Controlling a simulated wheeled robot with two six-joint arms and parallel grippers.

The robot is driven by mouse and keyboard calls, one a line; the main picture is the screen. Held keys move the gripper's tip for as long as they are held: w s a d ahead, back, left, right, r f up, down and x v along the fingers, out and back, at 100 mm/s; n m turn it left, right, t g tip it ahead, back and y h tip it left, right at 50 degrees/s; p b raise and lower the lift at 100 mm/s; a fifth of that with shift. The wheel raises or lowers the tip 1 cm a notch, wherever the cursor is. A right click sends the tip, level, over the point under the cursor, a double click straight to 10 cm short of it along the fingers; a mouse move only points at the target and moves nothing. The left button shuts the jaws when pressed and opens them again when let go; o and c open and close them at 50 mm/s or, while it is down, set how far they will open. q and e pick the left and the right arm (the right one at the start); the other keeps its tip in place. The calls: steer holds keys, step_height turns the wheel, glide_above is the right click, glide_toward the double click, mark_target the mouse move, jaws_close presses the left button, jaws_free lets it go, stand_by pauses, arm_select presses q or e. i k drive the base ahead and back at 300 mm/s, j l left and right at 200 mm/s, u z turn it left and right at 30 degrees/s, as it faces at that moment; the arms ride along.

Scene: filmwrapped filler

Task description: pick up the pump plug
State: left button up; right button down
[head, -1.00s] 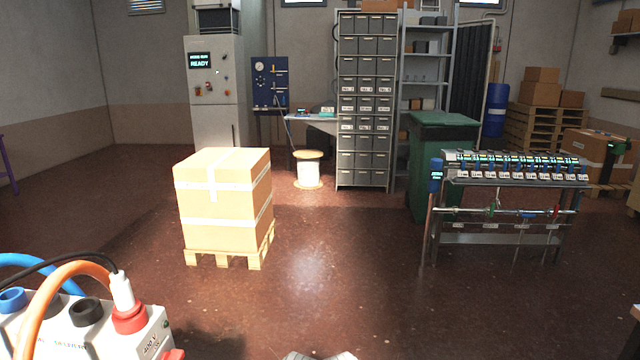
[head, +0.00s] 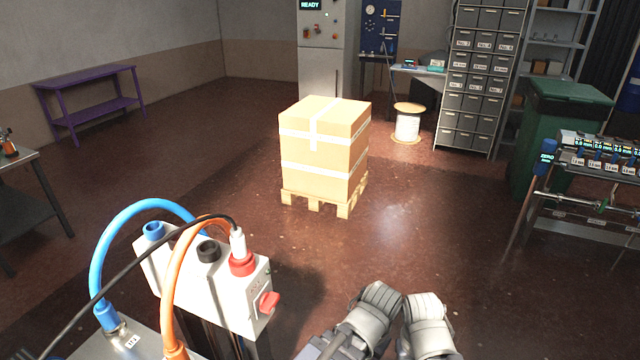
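A white plug (head: 238,243) stands upright in the red socket (head: 243,264) on top of a light grey socket box (head: 215,285), at the lower left of the head view. A thin black cable (head: 150,243) arcs into the plug's top. No label on the plug is readable, so I cannot tell for certain that it is the pump plug. Two grey parts of my own arms (head: 375,315) show at the bottom centre, to the right of the box and apart from it. No gripper fingers are visible.
A carton (head: 325,150) stands on a pallet beyond. The floor between is clear.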

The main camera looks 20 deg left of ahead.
mark_target(240, 255)
steer(key=k+l, duration=0.3)
steer(key=k, duration=0.25)
steer(key=k+l+u, duration=0.1)
steer(key=k+u, duration=0.2)
steer(key=u, duration=2.05)
steer(key=z, duration=1.3)
